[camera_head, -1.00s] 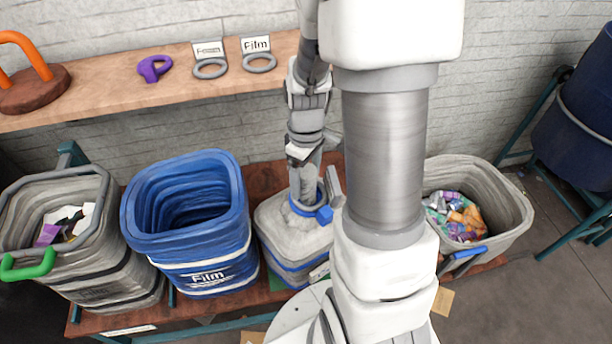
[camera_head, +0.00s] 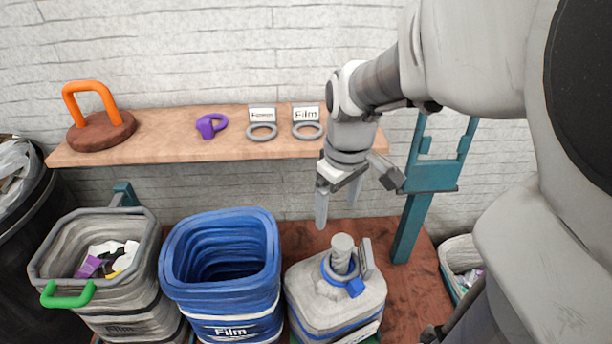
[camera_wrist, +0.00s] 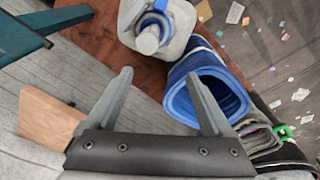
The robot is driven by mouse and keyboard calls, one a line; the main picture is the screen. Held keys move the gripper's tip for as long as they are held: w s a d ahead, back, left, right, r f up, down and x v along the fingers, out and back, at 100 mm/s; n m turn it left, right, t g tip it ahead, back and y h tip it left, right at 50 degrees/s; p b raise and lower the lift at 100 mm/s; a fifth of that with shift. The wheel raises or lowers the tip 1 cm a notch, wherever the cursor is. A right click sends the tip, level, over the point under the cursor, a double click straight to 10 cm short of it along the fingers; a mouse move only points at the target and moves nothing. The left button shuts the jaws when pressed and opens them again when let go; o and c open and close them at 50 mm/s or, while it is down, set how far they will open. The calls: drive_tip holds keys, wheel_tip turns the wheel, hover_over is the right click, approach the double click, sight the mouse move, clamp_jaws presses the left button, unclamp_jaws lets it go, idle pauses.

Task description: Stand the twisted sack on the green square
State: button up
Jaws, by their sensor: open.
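The twisted sack (camera_head: 318,301) is grey with a blue band, a blue collar and a narrow upright neck. It stands upright on the brown bench, right of the blue bin. Green shows at its lower front edge, a part of the green square (camera_head: 373,340); the sack hides most of it. In the wrist view the sack (camera_wrist: 182,22) is beyond the fingers, its neck pointing toward the camera. My gripper (camera_head: 338,214) is open and empty, above the sack neck and apart from it. Its two spread fingers also show in the wrist view (camera_wrist: 159,75).
A blue Film bin (camera_head: 222,300) stands close left of the sack, then a grey bin (camera_head: 130,308) with a green handle. A wooden shelf (camera_head: 215,146) with rings and labels runs behind. A teal post (camera_head: 412,225) rises right of the sack.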

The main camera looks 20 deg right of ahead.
drive_tip(key=s+a+r+m+t+p, duration=0.2)
drive_tip(key=s+a+r, duration=0.1)
drive_tip(key=r, duration=0.3)
drive_tip(key=s+a+r+m+t+p, duration=0.2)
drive_tip(key=s+a+r+p, duration=0.1)
drive_tip(key=s+r, duration=0.2)
wheel_tip(320, 180, up, 2)
drive_tip(key=shift+s+a+r, duration=0.15)
drive_tip(key=shift+s+a, duration=0.15)
drive_tip(key=shift+s, duration=0.05)
idle(0.8)
